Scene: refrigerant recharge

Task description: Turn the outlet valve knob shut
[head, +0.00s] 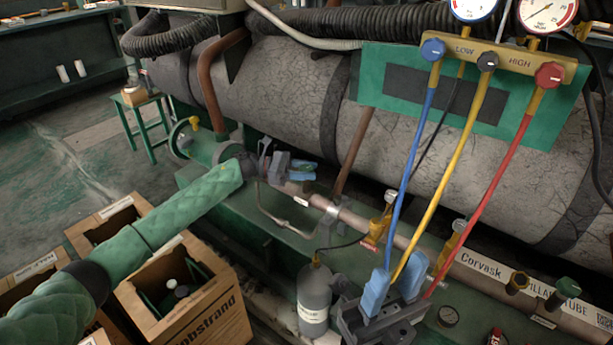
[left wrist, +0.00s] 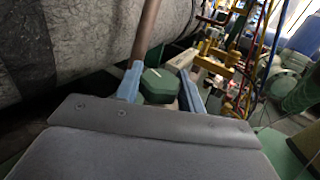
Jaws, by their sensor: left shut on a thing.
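My left gripper (head: 301,168) reaches in from the left to the pipe line below the big tank. In the left wrist view its two blue fingers (left wrist: 160,88) stand either side of a dark green, many-sided knob (left wrist: 159,86) with a pale mark beside it, and they are shut on it. In the head view this knob is hidden by the gripper. My right gripper (head: 393,288) is at the bottom middle, its blue fingers apart, with hoses passing close by; nothing is clearly held.
A gauge manifold (head: 490,58) with blue, yellow and red hoses hangs at upper right. A grey bottle (head: 314,300) stands left of my right gripper. The pipe (head: 400,240) carries several brass valves. Cardboard boxes (head: 190,300) stand below my left arm. A green stool (head: 142,115) is farther back.

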